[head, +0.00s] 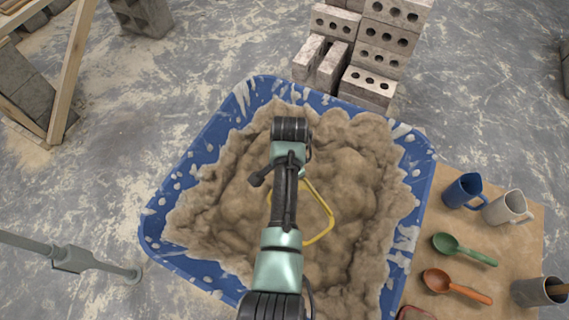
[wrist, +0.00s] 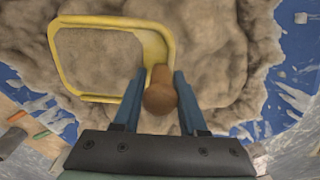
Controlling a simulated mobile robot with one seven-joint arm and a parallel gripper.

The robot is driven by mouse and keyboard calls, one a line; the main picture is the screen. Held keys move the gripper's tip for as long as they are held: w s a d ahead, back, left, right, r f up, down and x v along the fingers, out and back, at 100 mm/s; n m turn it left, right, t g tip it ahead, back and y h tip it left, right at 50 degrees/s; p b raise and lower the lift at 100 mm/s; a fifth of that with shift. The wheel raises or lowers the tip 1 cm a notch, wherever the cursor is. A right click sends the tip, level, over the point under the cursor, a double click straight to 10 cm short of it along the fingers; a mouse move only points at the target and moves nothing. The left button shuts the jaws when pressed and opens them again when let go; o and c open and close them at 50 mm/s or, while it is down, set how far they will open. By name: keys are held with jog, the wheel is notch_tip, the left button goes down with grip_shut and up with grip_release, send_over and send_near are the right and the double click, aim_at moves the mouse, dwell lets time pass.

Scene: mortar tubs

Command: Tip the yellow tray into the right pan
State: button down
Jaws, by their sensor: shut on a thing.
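The yellow tray (head: 325,201) shows as a yellow rim over the brown mortar in the blue tub (head: 422,165). In the wrist view the yellow tray (wrist: 110,21) lies beyond my gripper, to the upper left. Mortar colour fills its rim; I cannot tell whether that is a load in it or the tub's mortar below. My gripper (wrist: 160,80) is shut on the tray's brown handle (wrist: 160,99), one finger on each side. In the head view my arm hides the gripper and part of the tray. I see no pan that I can identify as the right pan.
Right of the tub, a brown board (head: 480,228) holds a blue mug (head: 462,190), a white mug (head: 506,207), a green scoop (head: 465,249), an orange scoop (head: 455,286) and a grey cup (head: 532,291). A red rim (head: 413,313) shows at the bottom edge. Blocks (head: 370,60) stand behind the tub.

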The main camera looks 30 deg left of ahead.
jog(key=shift+s+d+r+y+p, duration=0.3)
jog(key=shift+d+r+p, duration=0.1)
jog(key=shift+r, duration=0.2)
jog(key=s+d+r+t+y, duration=0.1)
jog(key=d+y, duration=0.1)
jog(key=s+d+r+t+y, duration=0.1)
jog(key=d+y, duration=0.1)
jog(key=s+d+r+t+y, duration=0.1)
jog(key=d+r+t+y, duration=0.1)
jog(key=shift+s+d, duration=0.3)
jog(key=shift+s+d+r+t+y+b, duration=0.2)
jog(key=shift+s+d+r+t+y, duration=0.1)
jog(key=shift+d+y, duration=0.2)
jog(key=shift+s+d+r+t+y+b, duration=0.25)
jog(key=shift+d+y, duration=0.1)
jog(key=shift+y, duration=0.15)
